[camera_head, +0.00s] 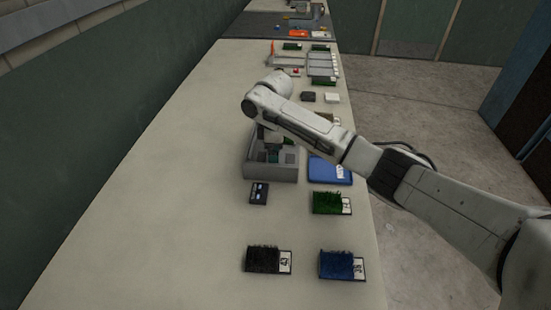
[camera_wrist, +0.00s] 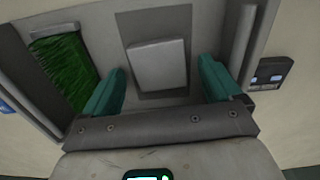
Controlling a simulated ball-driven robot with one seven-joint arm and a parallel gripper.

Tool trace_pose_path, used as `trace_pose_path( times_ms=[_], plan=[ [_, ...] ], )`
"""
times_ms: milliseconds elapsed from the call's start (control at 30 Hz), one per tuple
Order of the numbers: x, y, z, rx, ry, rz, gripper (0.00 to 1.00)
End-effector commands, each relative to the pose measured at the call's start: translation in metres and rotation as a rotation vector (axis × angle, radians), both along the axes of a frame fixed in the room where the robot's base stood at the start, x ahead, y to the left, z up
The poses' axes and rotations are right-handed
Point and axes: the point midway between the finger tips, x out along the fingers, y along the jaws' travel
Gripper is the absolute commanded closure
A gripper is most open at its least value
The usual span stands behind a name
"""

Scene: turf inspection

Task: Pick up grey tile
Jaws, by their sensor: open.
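The grey tile (camera_wrist: 157,62) is a light, flat square in the wrist view. It lies over a darker square patch inside a grey tray (camera_wrist: 210,22). My gripper (camera_wrist: 161,72) is open, with one teal finger on each side of the tile and a visible gap on both sides. I cannot tell how high the fingertips are above the tile. In the head view, the grey tray (camera_head: 271,174) stands on the long table and my gripper reaches down into it. My arm hides part of the tray, and I cannot make out the tile there.
A green turf piece (camera_wrist: 65,66) lies left of the tile in the wrist view. A small dark device (camera_head: 259,193) sits just in front of the tray. A blue case (camera_head: 330,170) and turf samples lie along the table's right side. The table's left side is clear.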

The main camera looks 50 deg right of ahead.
Motion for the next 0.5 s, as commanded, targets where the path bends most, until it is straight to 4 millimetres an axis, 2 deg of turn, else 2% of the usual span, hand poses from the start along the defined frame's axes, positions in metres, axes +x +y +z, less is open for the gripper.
trace_pose_path(
  times_ms=[267,500],
  plan=[
    [-0.0002,-0.0003,-0.0029,0.000,0.000,0.000,0.09],
    [-0.0001,-0.0002,-0.0027,0.000,0.000,0.000,0.32]
  ],
)
